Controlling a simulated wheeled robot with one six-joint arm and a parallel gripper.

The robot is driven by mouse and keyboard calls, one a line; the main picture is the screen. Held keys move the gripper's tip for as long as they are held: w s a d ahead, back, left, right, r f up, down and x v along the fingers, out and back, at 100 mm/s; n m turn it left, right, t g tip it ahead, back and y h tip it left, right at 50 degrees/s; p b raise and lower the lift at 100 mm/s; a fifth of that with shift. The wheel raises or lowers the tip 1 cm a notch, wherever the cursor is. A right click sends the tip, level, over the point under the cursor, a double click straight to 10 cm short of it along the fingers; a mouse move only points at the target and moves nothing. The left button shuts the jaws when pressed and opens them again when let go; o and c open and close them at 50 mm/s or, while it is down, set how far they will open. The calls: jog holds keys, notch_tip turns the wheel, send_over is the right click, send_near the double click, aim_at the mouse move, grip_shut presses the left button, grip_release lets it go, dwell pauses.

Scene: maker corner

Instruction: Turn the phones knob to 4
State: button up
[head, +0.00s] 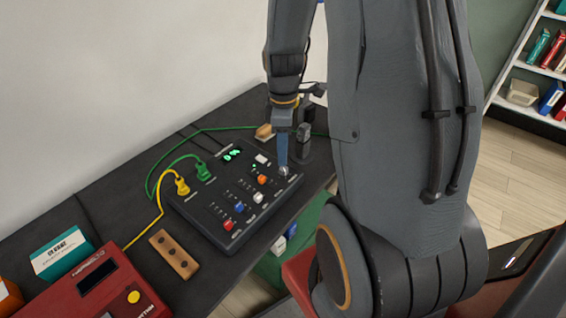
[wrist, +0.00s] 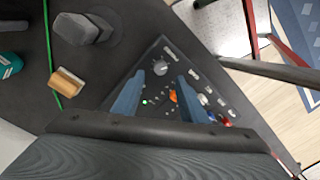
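The black mixer (head: 210,217) lies on the dark bench, with green lit digits (head: 232,155) near its back edge. A grey round knob (wrist: 160,68) is at the mixer's corner in the wrist view; its label is too small to read, so I cannot confirm it is the phones knob. My gripper (wrist: 161,76) is open, with one blue finger on each side of that knob and a gap showing. In the head view my gripper (head: 283,168) points down over the mixer's right end and partly hides the knob there. I cannot tell the knob's setting.
Orange (head: 262,180), white, blue and red caps sit near the knob. Green (head: 203,172) and yellow (head: 182,186) plugs with cables stand at the mixer's left. A wooden block with holes (head: 174,254) and a red device (head: 95,285) lie front left.

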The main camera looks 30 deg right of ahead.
aim_at(283, 168)
jog(key=shift+s+a+f+p, duration=0.1)
jog(key=shift+f+p, duration=0.3)
jog(key=shift+f, duration=2.45)
jog(key=shift+c, duration=0.4)
grip_shut()
jog(key=shift+m, duration=0.3)
